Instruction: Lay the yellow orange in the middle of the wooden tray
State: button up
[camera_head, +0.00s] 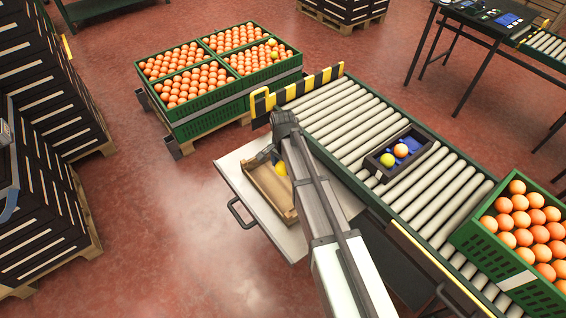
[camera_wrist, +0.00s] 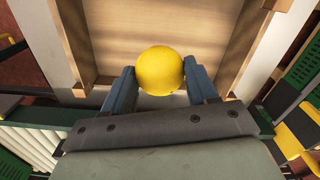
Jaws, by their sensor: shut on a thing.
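The yellow orange (camera_wrist: 160,70) is between the two blue-grey fingers of my gripper (camera_wrist: 160,84) in the wrist view. My gripper is shut on it. In the head view a bit of the yellow orange (camera_head: 282,169) shows beside my arm, which hides most of my gripper. The wooden tray (camera_head: 263,192) lies on the pale side table, left of my arm. In the wrist view the tray's side wall (camera_wrist: 245,45) and floor show around and beyond the orange. I cannot tell whether the orange touches the tray floor.
A dark box (camera_head: 427,146) with a blue lining, holding a yellow-green fruit and an orange one, stands on the roller conveyor (camera_head: 350,128). A green crate (camera_head: 468,240) full of oranges is at the right. The pale side table (camera_head: 235,172) has bare room around the tray.

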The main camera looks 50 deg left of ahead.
jog(key=shift+f, duration=3.4)
jog(key=shift+f, duration=0.65)
jog(key=o, duration=1.2)
jog(key=shift+c, duration=0.2)
jog(key=shift+o, duration=0.4)
jog(key=shift+o, duration=0.8)
jog(key=shift+r, duration=0.15)
jog(key=shift+r, duration=3.9)
